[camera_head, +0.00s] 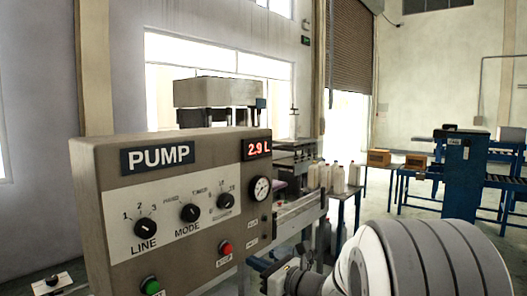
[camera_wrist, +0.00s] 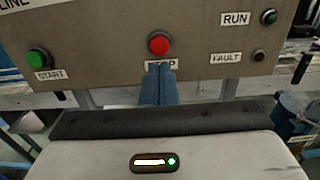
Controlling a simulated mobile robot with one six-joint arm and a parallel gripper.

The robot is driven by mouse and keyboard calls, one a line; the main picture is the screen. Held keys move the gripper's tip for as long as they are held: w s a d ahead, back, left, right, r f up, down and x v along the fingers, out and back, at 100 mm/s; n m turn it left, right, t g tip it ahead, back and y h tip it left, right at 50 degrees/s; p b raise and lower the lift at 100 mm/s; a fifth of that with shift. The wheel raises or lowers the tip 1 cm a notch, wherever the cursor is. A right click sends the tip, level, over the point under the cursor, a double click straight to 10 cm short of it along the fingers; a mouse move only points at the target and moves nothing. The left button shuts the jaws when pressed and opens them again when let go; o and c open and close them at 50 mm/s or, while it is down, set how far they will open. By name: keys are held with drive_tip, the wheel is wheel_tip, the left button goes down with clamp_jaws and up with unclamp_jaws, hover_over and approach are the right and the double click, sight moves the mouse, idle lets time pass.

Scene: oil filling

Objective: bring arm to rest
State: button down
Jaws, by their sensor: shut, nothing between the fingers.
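My gripper (camera_wrist: 159,68) is shut and empty in the wrist view. Its blue fingertips are just below the red STOP button (camera_wrist: 159,44) and overlap the STOP label; I cannot tell whether they touch the panel. My arm (camera_head: 420,262) fills the lower right of the head view, and the gripper's fingers are not clear there. The pump panel (camera_head: 100,215) stands at the left with a red display (camera_head: 257,147) reading 2.9 L. The red STOP button also shows in the head view (camera_head: 225,248).
A green START button (camera_wrist: 37,59) is left of the fingers, and RUN (camera_wrist: 268,16) and FAULT (camera_wrist: 259,56) lamps are at the right. Several bottles (camera_head: 338,178) stand on a table behind the panel. A blue cabinet (camera_head: 462,172) and cardboard boxes (camera_head: 379,157) are farther right.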

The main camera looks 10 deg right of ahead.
drive_tip(key=shift+v, duration=0.85)
drive_tip(key=s+a+f+n+g+h, duration=0.1)
drive_tip(key=s+a+f+n+g, duration=0.2)
drive_tip(key=s+a+n+g, duration=0.35)
drive_tip(key=s+a+f+n+g, duration=0.3)
drive_tip(key=s+a+n+g, duration=0.1)
drive_tip(key=s+n, duration=0.55)
drive_tip(key=s+d+f+n+h, duration=0.2)
drive_tip(key=s+d+n+h, duration=0.7)
drive_tip(key=n, duration=0.3)
drive_tip(key=shift+s+d+f+n+g+h, duration=0.2)
drive_tip(key=shift+s+f+n+g+h, duration=0.15)
drive_tip(key=shift+s, duration=0.5)
